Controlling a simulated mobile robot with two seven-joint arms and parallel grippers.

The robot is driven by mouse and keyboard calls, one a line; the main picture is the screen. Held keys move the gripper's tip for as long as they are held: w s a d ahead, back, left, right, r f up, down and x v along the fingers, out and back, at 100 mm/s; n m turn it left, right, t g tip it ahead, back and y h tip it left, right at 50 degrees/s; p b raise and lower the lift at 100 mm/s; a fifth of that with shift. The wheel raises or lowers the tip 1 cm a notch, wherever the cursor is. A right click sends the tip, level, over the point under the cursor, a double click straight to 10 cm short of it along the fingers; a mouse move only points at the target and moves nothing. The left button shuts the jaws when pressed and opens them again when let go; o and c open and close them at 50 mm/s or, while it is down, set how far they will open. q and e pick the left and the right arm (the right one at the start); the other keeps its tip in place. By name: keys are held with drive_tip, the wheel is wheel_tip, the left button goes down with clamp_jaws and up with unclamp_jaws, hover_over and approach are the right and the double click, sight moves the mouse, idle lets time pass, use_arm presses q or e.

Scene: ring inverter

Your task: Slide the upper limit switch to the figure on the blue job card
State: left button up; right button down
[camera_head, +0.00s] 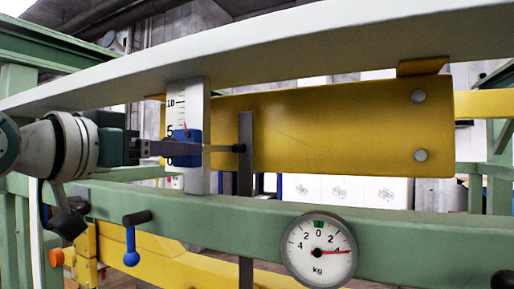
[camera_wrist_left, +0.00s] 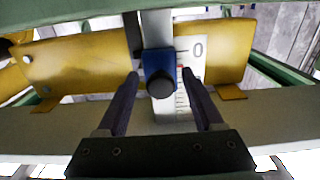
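A blue sliding switch block (camera_head: 192,137) sits low on an upright pale scale post (camera_head: 197,180), between the 0 and 5 marks. In the left wrist view the blue block (camera_wrist_left: 158,62) has a round black knob facing me. My left gripper (camera_head: 240,148) comes in from the left, with its fingers crossing in front of the block. In the wrist view its fingers (camera_wrist_left: 160,74) stand apart, one on each side of the block, with visible gaps. I cannot see any blue job card. My right gripper is not in view.
A round kg dial (camera_head: 318,265) is on the green beam (camera_head: 240,215). A blue-handled lever (camera_head: 131,245) hangs at lower left. A dark upright bar (camera_head: 246,185) stands right of the post, before a yellow plate (camera_head: 340,130). A pale beam (camera_head: 300,45) crosses above.

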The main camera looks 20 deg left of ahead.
use_arm(q)
drive_tip(key=s+p, duration=0.4)
drive_tip(key=s, duration=0.6)
drive_tip(key=shift+a+p, duration=0.3)
drive_tip(key=shift+a, duration=0.15)
idle(0.3)
drive_tip(key=s+d+f+g, duration=0.2)
drive_tip(key=d+f+g, duration=0.15)
drive_tip(key=f, duration=0.45)
drive_tip(key=s+d+f+g, duration=0.3)
drive_tip(key=f+g, duration=0.1)
drive_tip(key=f, duration=0.5)
drive_tip(key=s+d+f+m+g+y, duration=0.1)
drive_tip(key=s+d+f+g, duration=0.3)
drive_tip(key=s+f+g, duration=0.3)
drive_tip(key=s+f, duration=0.2)
drive_tip(key=s, duration=0.3)
drive_tip(key=shift+d+f, duration=0.15)
drive_tip(key=shift+f, duration=0.1)
